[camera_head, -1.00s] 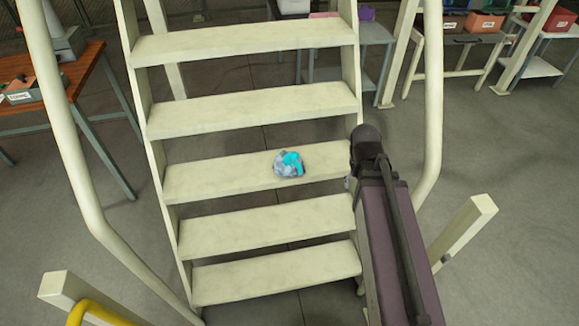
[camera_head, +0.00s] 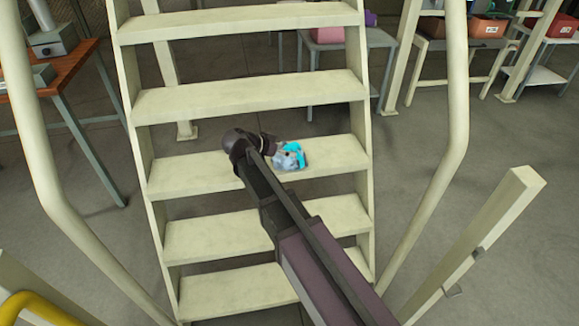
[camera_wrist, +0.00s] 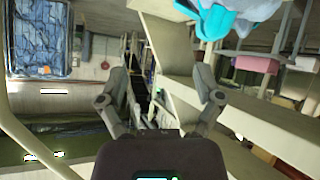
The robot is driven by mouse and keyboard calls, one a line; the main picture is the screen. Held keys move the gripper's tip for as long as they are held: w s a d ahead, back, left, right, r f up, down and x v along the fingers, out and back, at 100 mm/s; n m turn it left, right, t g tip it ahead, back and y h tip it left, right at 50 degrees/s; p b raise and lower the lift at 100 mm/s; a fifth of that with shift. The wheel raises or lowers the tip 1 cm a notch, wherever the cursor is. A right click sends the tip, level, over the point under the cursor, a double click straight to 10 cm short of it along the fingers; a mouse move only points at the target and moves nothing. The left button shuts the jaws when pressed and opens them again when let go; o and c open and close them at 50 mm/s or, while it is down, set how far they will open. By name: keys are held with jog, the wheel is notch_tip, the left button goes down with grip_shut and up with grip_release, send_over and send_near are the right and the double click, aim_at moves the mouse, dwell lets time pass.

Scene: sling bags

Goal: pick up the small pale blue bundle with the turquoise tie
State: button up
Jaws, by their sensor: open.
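The small pale blue bundle with the turquoise tie (camera_head: 288,156) rests on a cream stair tread, partly hidden behind my arm. In the wrist view the bundle (camera_wrist: 232,14) is at the top edge, cut off by the frame, beyond the fingertips and off to their right. My gripper (camera_wrist: 160,84) is open, with its two fingers spread and nothing between them. In the head view my arm reaches up across the lower treads, its wrist end just left of the bundle. The fingers are not clear there.
The bundle's stair tread (camera_head: 195,176) has other treads above and below it. Cream handrails (camera_head: 458,90) flank the stairs on both sides. A wooden-topped table (camera_head: 62,76) stands at left. Tables with bins (camera_head: 487,27) stand at the back right.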

aim_at(289, 145)
jog(key=a+m+t+b, duration=0.1)
jog(key=a+t+b, duration=0.1)
jog(key=a, duration=0.6)
jog(key=shift+w+a+f+m+h, duration=0.2)
jog(key=shift+w+m+h, duration=0.1)
jog(key=shift+w+h, duration=0.1)
jog(key=shift+d, duration=0.1)
jog(key=b+x, duration=0.3)
jog(key=x, duration=0.5)
jog(key=shift+b, duration=0.3)
jog(key=shift+w+d, duration=0.1)
jog(key=shift+w, duration=0.15)
jog(key=shift+b+x, duration=0.95)
jog(key=shift+x, duration=1.7)
jog(key=shift+s+d+r, duration=0.1)
jog(key=shift+d, duration=0.05)
